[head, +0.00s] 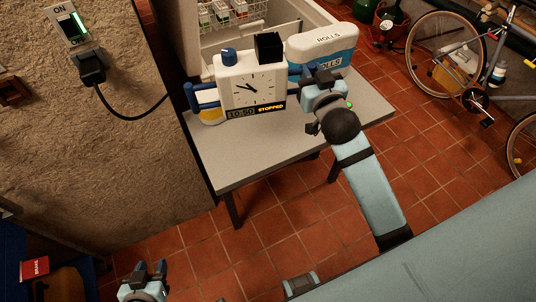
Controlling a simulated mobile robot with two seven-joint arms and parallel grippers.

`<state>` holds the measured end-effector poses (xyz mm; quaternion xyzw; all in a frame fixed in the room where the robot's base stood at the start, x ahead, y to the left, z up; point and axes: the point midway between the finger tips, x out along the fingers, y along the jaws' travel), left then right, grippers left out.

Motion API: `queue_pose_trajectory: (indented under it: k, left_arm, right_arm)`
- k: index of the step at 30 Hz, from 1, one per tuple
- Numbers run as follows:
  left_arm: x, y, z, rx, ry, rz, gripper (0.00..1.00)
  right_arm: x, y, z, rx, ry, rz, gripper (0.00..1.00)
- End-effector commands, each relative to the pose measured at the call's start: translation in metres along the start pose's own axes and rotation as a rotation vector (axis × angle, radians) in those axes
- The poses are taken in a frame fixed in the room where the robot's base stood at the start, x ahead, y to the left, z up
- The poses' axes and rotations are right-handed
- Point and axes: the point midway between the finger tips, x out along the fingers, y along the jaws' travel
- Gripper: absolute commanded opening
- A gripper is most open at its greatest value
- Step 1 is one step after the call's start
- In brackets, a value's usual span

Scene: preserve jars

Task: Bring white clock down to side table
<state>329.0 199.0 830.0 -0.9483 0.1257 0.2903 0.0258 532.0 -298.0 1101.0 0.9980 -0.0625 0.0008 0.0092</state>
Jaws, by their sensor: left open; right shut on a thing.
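The white clock (251,82) has a dial, a strip reading 10:50 STOPPED, a blue knob on top and blue handles at its sides. It appears over the grey side table (240,160), slightly tilted in the picture; I cannot tell whether its base touches the top. My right gripper (306,78) is shut on the clock at its right side, where its fingers are partly hidden. My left gripper (151,269) is open and empty, low at the bottom left, well away from the clock and above the tiled floor.
A blue and white ROLLS bin (322,47) stands close behind my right gripper. A black box (269,46) shows at the clock's top. Something yellow (212,116) shows beside the clock's lower left. The table's front is bare. A wall switch and plug (90,66) are at left; a bicycle (446,60) is right.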

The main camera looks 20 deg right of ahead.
Motion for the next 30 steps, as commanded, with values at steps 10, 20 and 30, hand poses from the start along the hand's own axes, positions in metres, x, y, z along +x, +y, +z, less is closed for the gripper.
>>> queue_pose_trajectory:
  k: [10,20,30]
  left_arm:
    - [0.063,0.010,0.070,-0.004,0.028,0.028,0.43]
    - [0.075,0.011,0.086,-0.006,0.035,0.033,0.43]
    - [0.082,0.013,0.093,-0.010,0.050,0.042,0.43]
  right_arm:
    - [0.033,0.045,0.060,0.008,0.008,0.109,0.00]
    - [0.041,0.063,0.071,0.017,0.003,0.151,0.00]
    - [0.041,0.062,0.148,0.018,-0.002,0.152,0.00]
